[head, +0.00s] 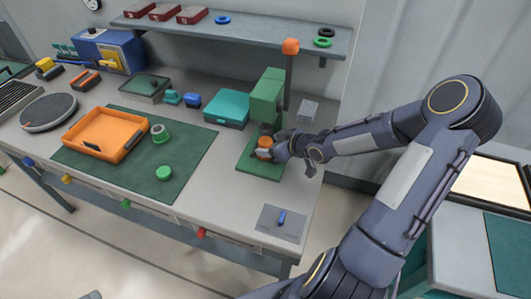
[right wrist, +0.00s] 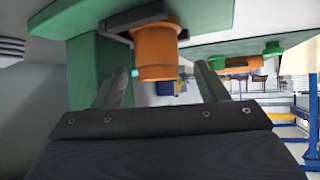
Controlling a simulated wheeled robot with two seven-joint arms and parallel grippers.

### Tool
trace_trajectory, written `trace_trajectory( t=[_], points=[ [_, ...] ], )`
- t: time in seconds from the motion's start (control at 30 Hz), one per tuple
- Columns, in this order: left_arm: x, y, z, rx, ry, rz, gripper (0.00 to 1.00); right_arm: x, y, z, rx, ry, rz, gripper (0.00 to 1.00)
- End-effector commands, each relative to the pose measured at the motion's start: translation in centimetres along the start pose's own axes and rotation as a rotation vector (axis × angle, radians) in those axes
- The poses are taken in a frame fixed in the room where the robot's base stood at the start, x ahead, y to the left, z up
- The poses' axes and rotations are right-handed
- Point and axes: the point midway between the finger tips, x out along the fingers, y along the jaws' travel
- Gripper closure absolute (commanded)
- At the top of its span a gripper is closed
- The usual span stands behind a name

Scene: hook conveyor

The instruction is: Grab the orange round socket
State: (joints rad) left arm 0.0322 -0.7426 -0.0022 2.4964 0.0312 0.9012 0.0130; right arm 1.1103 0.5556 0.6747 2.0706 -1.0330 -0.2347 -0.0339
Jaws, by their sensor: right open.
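The orange round socket (head: 265,142) stands on the base of a green press-like fixture (head: 264,100) at the right part of the bench. In the right wrist view the orange socket (right wrist: 155,52) shows large, just beyond and between the two fingers. My right gripper (head: 268,152) is at the socket, reaching in from the right. In the right wrist view its fingers (right wrist: 160,85) are apart with a gap between them, and I cannot tell whether they touch the socket.
A teal case (head: 226,108) stands left of the fixture. A grey plate (head: 281,223) with a blue piece lies near the front edge. A shelf (head: 260,31) runs above the back.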

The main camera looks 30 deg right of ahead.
Motion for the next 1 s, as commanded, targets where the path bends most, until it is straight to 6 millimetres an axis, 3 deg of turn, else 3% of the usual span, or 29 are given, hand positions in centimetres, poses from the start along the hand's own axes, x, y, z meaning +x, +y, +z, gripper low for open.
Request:
trace_trajectory(
  t=[0.2, 0.5, 1.0],
  points=[
    [0.6, -0.3, 0.3, 0.000, 0.000, 0.000, 0.36, 3.1, 0.2, 0.2, 0.000, 0.000, -0.002, 0.33],
    [0.6, -0.3, 0.3, 0.000, 0.000, 0.000, 0.36, 3.5, 0.3, 0.1, 0.001, -0.002, 0.000, 0.33],
    [0.6, -0.3, 0.3, 0.000, 0.000, 0.000, 0.36, 3.4, 0.2, 0.1, 0.000, 0.000, 0.000, 0.96]
  ],
)
